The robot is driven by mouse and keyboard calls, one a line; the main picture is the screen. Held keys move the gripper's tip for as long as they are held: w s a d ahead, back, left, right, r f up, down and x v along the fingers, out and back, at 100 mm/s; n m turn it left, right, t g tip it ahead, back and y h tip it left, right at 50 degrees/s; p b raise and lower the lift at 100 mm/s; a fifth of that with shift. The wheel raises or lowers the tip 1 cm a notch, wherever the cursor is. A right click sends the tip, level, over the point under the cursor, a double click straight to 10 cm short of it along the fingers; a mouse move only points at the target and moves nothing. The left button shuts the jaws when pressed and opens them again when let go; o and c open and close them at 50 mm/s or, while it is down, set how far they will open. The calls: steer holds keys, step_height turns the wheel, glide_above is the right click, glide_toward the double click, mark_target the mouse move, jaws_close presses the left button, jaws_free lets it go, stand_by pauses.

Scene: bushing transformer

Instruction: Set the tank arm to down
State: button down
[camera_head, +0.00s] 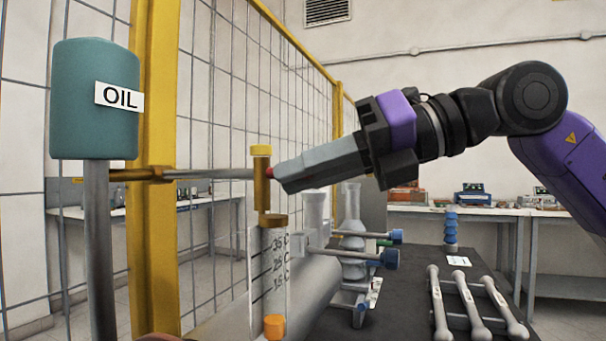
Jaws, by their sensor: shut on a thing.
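The teal oil tank (95,100), labelled OIL, stands on a grey post at the left. The tank arm (215,174) is a thin metal pipe that runs roughly level from the post to the right. At its right end is an upright brass tube (262,190) with a yellow cap. The tube sits just above a clear graduated cylinder (268,262). My gripper (279,179) reaches in from the right and is shut on the end of the tank arm, beside the brass tube. A small red part shows at its tip; the fingers hide the exact grip.
A yellow post (156,250) and mesh fence stand behind the arm. Blue-ended valves (390,258) and grey insulators stand right of the cylinder. Several grey rods (470,300) lie on the dark table at lower right. Benches stand at the back.

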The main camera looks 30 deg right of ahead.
steer(key=c, duration=1.5)
jaws_free()
steer(key=shift+o, duration=0.2)
steer(key=p+v, duration=0.1)
steer(key=v, duration=0.6)
steer(key=shift+s+d+r, duration=0.2)
steer(key=shift+s+d, duration=0.05)
steer(key=shift+d, duration=0.05)
